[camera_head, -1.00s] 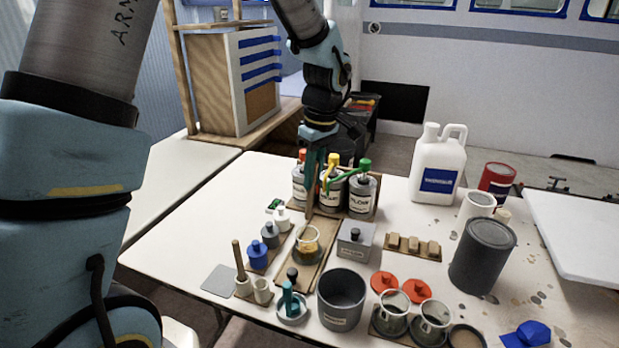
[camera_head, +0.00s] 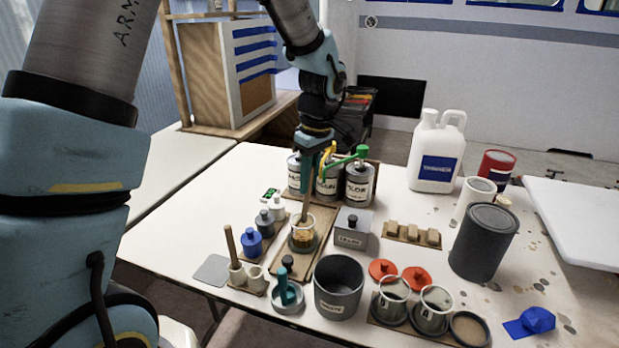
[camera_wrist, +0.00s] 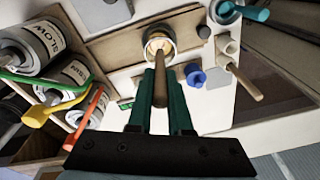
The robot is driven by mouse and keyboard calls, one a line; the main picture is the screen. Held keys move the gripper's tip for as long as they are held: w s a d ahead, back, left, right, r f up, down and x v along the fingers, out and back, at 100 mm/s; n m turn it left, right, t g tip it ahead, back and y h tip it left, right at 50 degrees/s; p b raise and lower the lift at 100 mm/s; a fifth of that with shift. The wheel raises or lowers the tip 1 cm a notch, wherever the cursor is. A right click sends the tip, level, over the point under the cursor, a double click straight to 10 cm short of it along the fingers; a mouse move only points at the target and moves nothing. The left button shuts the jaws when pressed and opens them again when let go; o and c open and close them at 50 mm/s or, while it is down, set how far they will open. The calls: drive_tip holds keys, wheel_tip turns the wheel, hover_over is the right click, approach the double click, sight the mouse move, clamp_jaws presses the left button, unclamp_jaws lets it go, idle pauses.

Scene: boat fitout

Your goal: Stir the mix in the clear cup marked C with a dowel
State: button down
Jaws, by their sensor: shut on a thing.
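The clear cup (camera_head: 303,241) holds a yellow-brown mix and stands on a wooden board in the middle of the table. Its mark is not legible. My gripper (camera_head: 311,172) is above the cup, shut on a wooden dowel (camera_head: 305,205). The dowel points down, slightly tilted, with its lower end at the cup's mouth and seemingly inside. In the wrist view the dowel (camera_wrist: 160,88) sits between the green fingers and lines up with the cup (camera_wrist: 159,40). Its tip's depth in the mix is hidden. Another dowel (camera_head: 230,246) stands in a holder at the left.
Labelled cans (camera_head: 359,185) with coloured pump arms stand just behind the cup. A dark grey pot (camera_head: 339,288) stands in front. A white jug (camera_head: 436,155) is farther back.

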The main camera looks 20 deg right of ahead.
drive_tip(key=shift+w+a+f+b, duration=0.15)
drive_tip(key=shift+f+b, duration=0.85)
drive_tip(key=shift+f, duration=0.5)
drive_tip(key=shift+w+a+f+b, duration=0.15)
drive_tip(key=shift+f+b, duration=0.8)
drive_tip(key=shift+f, duration=0.55)
